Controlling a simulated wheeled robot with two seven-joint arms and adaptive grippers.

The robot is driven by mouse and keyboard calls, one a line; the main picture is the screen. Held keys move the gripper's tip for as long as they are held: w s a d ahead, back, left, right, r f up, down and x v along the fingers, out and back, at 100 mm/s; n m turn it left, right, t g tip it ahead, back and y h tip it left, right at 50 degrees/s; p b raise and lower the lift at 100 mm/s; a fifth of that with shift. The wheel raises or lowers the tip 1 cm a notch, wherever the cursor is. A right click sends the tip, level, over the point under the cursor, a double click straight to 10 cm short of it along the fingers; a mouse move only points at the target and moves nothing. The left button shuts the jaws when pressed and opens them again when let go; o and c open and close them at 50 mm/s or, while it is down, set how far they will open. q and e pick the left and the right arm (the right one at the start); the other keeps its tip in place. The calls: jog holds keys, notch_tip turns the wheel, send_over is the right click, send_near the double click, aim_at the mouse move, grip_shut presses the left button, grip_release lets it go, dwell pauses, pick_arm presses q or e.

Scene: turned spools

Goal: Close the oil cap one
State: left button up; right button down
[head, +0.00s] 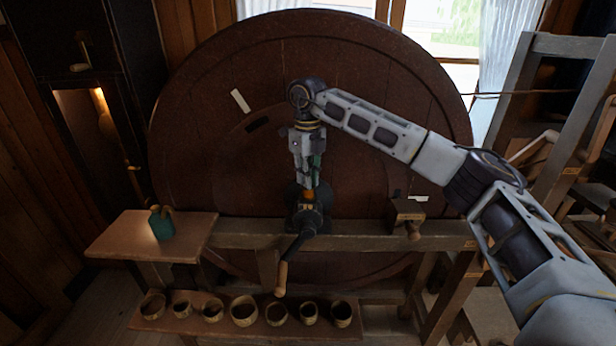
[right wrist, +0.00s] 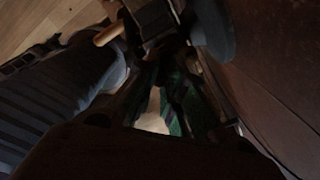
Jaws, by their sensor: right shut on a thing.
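My right gripper (head: 307,186) points straight down over the dark crank housing (head: 306,221) at the middle of the bench. It is shut on a small part at the top of the housing, which appears to be the oil cap. An orange-brown bit (head: 308,195) shows at the fingertips. The fingers hide most of the cap, so I cannot tell whether it is seated. In the right wrist view the fingers (right wrist: 168,100) are dark and greenish, and the housing (right wrist: 152,20) lies just beyond them. My left gripper is not in view.
A crank with a wooden handle (head: 282,278) hangs from the housing's front. A big brown wheel (head: 220,140) stands close behind. A teal container (head: 161,224) stands on the left shelf. Several round cups (head: 244,311) line the lower shelf. A wooden block (head: 407,212) sits right.

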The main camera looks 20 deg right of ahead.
jog(key=c, duration=1.4)
grip_release()
jog(key=shift+w, duration=0.1)
jog(key=shift+c, duration=0.2)
jog(key=shift+r, duration=0.1)
notch_tip(320, 180, up, 12)
